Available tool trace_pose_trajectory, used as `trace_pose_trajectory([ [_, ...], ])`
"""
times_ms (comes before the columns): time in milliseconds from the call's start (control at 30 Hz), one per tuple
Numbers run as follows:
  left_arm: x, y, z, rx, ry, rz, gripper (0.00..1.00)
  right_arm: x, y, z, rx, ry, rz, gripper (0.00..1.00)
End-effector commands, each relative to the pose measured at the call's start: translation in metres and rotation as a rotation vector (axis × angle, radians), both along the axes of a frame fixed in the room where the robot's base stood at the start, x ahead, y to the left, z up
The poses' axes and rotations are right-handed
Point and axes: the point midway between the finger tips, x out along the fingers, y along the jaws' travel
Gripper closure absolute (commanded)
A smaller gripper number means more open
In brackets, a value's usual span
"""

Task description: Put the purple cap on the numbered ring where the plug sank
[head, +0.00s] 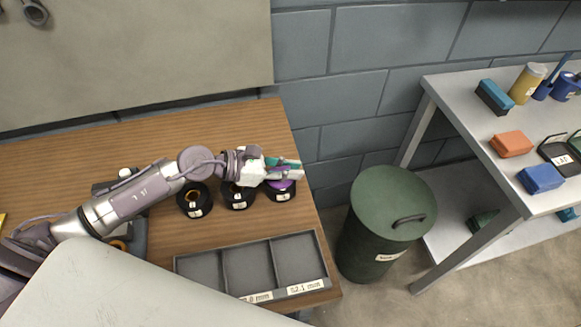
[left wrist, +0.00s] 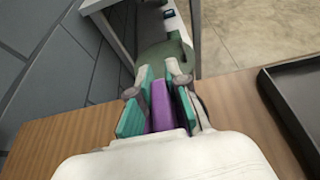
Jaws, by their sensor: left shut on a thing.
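The purple cap (head: 281,185) is between the teal fingers of my left gripper (head: 285,170) in the head view. The left wrist view also shows the purple cap (left wrist: 161,106) upright between the fingers. The cap is over the rightmost black ring (head: 281,196); I cannot tell whether it rests on it or is just above. A middle black ring (head: 238,203) and a left black ring (head: 195,211) stand beside it, with orange inside and white labels too small to read surely. My arm and gripper partly hide the rings. My right gripper is not in view.
A grey tray with compartments (head: 249,238) lies at the table's front. A green lidded bin (head: 393,205) stands right of the wooden table (head: 100,150). A shelf at the far right holds boxes and jars. A dark device is partly hidden behind my arm.

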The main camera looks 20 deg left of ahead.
Motion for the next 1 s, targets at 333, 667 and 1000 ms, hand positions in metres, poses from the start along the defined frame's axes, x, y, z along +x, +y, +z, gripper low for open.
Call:
trace_pose_trajectory([
  [333,0.0,0.0,-0.002,0.0,0.0,0.0,0.6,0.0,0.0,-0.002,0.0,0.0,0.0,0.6],
  [667,-0.001,0.003,0.001,0.002,0.0,0.001,0.6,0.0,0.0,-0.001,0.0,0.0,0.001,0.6],
  [1000,-0.036,0.057,0.021,0.008,0.005,0.0,0.6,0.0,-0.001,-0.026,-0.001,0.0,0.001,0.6],
])
